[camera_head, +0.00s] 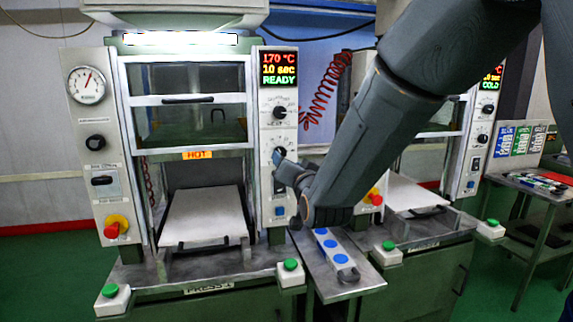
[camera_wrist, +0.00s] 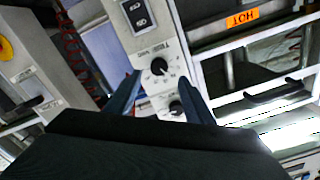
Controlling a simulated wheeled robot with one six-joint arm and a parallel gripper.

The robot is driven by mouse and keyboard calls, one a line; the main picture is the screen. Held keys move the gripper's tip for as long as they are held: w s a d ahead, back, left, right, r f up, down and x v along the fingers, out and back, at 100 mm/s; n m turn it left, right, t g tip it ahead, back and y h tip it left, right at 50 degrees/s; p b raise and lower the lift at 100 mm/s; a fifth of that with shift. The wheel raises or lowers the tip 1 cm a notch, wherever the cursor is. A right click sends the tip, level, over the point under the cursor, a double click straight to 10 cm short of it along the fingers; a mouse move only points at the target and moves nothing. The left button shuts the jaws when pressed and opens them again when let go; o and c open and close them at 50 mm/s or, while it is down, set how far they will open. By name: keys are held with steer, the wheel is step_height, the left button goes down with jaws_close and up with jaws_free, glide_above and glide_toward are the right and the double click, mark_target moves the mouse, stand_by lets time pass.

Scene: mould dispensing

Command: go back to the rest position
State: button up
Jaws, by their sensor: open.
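My gripper (camera_head: 279,165) is raised in front of the right-hand control panel (camera_head: 278,95) of the left press. In the wrist view its two dark blue fingers (camera_wrist: 164,88) are apart, with nothing held between them. A lower black knob (camera_wrist: 176,107) shows between the fingers, and an upper black knob (camera_wrist: 158,67) lies just beyond their tips. I cannot tell whether a finger touches the panel. My arm reaches down from the upper right and hides part of the right press.
The left press display (camera_head: 279,68) reads 170 °C, 10 sec, READY. Its pale platen (camera_head: 203,217) lies below an orange HOT label (camera_head: 197,154). A tray with blue discs (camera_head: 331,244) sits on a small table between the presses. A side table (camera_head: 540,187) stands at right.

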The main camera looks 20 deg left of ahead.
steer(key=s+d+f+g+h, duration=0.3)
steer(key=d+f, duration=0.5)
steer(key=d, duration=0.4)
steer(key=s+d+f+g+h, duration=0.2)
steer(key=d+f+g+h, duration=0.15)
steer(key=d+f, duration=0.55)
steer(key=s+d+f+g+h, duration=0.1)
steer(key=s+d+f+g, duration=0.2)
steer(key=s+d, duration=0.7)
steer(key=s+d+f+g+h, duration=0.2)
steer(key=s+d+g, duration=0.3)
steer(key=s+d, duration=0.4)
steer(key=s+f, duration=0.1)
steer(key=s, duration=0.4)
steer(key=shift+d+f, duration=0.2)
steer(key=shift+d, duration=0.2)
